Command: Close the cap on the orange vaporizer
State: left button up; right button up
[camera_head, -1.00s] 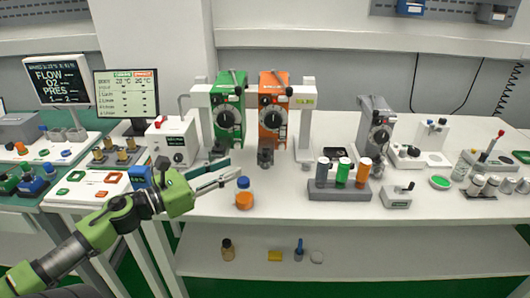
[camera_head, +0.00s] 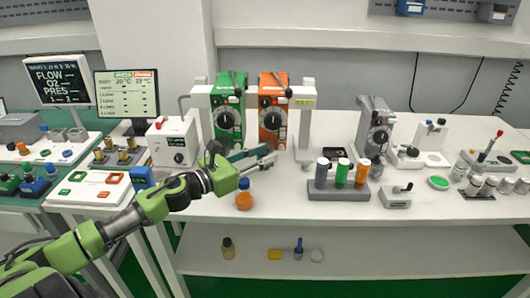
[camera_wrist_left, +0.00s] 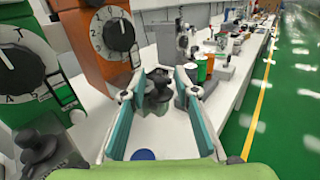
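I cannot tell whether this cap is open or closed. My left gripper (camera_head: 268,154) reaches in from the left, low in front of the vaporizer. Its fingers are apart, and in the wrist view the dark part shows between the fingertips (camera_wrist_left: 156,90), with no clear contact. My right gripper is out of view.
The green vaporizer (camera_head: 227,112) stands close on the left. An orange bottle with a blue cap (camera_head: 244,197) stands just below my gripper. A rack of coloured cylinders (camera_head: 340,184) and a grey vaporizer (camera_head: 374,126) stand to the right. The table front is mostly clear.

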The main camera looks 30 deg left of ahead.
pick_arm(q)
jog(key=shift+w+d, duration=0.15)
jog(key=shift+w, duration=0.3)
grip_shut()
